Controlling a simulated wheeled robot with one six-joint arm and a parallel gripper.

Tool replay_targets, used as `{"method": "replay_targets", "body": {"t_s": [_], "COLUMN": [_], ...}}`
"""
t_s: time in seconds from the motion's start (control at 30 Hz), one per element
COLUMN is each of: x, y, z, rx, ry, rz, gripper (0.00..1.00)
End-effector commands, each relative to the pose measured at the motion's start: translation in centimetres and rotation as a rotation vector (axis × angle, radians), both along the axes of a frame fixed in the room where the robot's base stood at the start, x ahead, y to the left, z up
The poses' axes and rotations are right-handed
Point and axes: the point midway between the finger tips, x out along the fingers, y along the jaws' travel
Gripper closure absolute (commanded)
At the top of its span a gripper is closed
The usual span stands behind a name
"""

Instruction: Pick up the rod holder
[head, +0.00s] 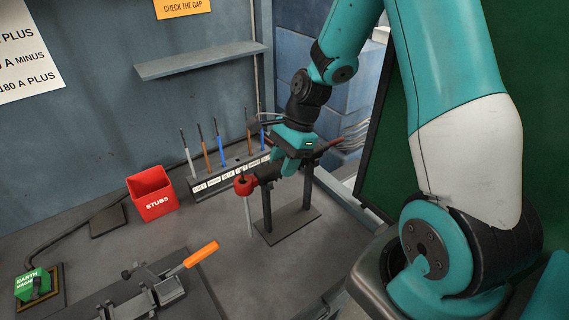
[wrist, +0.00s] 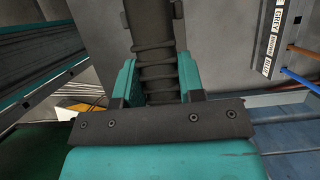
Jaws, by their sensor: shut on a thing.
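The rod holder is a dark tool with a red rounded head (head: 243,186) at its left end in the head view. A thin pale rod points down from that head. Its dark ribbed grip (wrist: 154,45) runs up the middle of the wrist view. My gripper (head: 290,162) is shut on the grip, with teal fingers on both sides of it in the wrist view (wrist: 157,85). The holder lies at or just above a black two-post stand (head: 290,227); I cannot tell whether they touch. My gripper hides part of the holder.
A rack (head: 232,174) of upright coloured rods stands behind the holder. A red STUBS bin (head: 152,194) is to the left. A clamp with an orange handle (head: 201,254) is at the front, and a green earth magnet (head: 35,285) at front left. A shelf (head: 200,61) is on the wall.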

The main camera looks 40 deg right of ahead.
Motion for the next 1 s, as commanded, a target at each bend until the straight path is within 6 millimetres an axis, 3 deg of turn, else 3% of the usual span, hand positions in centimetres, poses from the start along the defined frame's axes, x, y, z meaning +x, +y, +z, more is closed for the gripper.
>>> {"method": "replay_targets", "body": {"t_s": [0.27, 0.37, 0.7, 0.9, 1.0], "x": [0.1, 0.2, 0.1, 0.1, 0.1], "y": [0.0, 0.0, -0.1, -0.1, 0.0], "z": [2.1, 4.1, 14.0, 18.1, 19.2], "rx": [0.000, -0.001, -0.003, -0.002, 0.000], "ry": [-0.006, -0.009, -0.009, -0.005, -0.004], "rz": [0.000, 0.001, -0.001, 0.000, 0.000], "gripper": [0.88, 0.88, 0.88, 0.88, 0.88]}}
